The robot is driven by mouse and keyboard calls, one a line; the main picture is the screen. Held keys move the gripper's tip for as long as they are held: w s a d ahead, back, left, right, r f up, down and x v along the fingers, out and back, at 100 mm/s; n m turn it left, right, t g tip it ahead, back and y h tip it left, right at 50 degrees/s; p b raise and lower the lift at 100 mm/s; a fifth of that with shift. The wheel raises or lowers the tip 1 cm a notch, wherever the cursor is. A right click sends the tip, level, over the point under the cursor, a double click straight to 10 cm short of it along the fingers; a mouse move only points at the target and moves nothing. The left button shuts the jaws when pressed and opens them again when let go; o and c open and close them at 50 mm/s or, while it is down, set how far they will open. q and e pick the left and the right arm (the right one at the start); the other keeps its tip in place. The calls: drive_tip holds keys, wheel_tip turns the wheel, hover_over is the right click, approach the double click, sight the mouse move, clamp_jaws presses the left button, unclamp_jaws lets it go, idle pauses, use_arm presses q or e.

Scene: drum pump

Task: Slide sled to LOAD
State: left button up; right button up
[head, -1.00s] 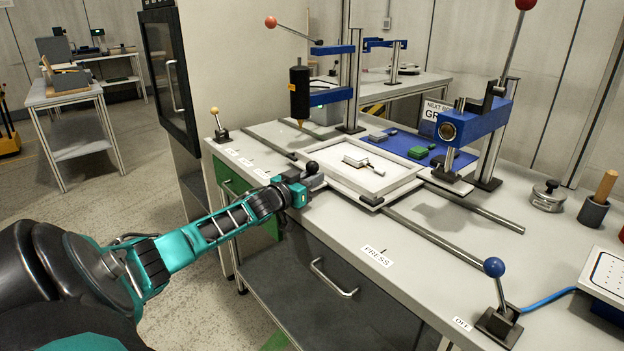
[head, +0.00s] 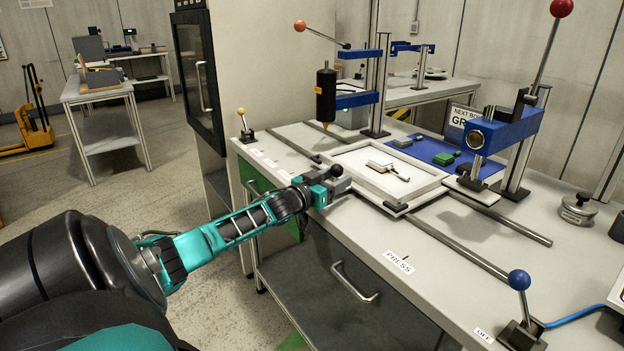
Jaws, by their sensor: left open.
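The sled (head: 432,190) is a white framed tray on two grey rails. It sits between the black dispenser on the left and the blue press on the right. A small pale block with a thin stem (head: 385,168) lies in it. A dark round knob (head: 336,171) shows at the sled's front left. My left gripper (head: 340,184) is open at this knob; the picture does not show whether the jaws touch it or surround it. A PRESS label (head: 398,262) is on the front edge. Small labels further left are unreadable. My right gripper is out of view.
The dispenser (head: 326,95) hangs over the left rail end. The blue press (head: 505,130) stands beside the sled's right. A blue mat (head: 432,149) with small blocks lies behind. A blue-knobbed lever (head: 520,280) stands front right. The rails (head: 450,245) right of the sled are bare.

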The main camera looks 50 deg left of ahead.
use_arm(q)
drive_tip(key=s+d+p, duration=0.1)
drive_tip(key=s+p, duration=0.1)
drive_tip(key=s, duration=0.9)
drive_tip(key=shift+s+d+r+p, duration=0.15)
drive_tip(key=shift+s+p, duration=0.15)
drive_tip(key=shift+p, duration=0.1)
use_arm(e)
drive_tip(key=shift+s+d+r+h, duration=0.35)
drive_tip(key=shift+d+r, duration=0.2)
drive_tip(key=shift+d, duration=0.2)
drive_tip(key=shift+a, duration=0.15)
use_arm(q)
drive_tip(key=shift+s, duration=0.1)
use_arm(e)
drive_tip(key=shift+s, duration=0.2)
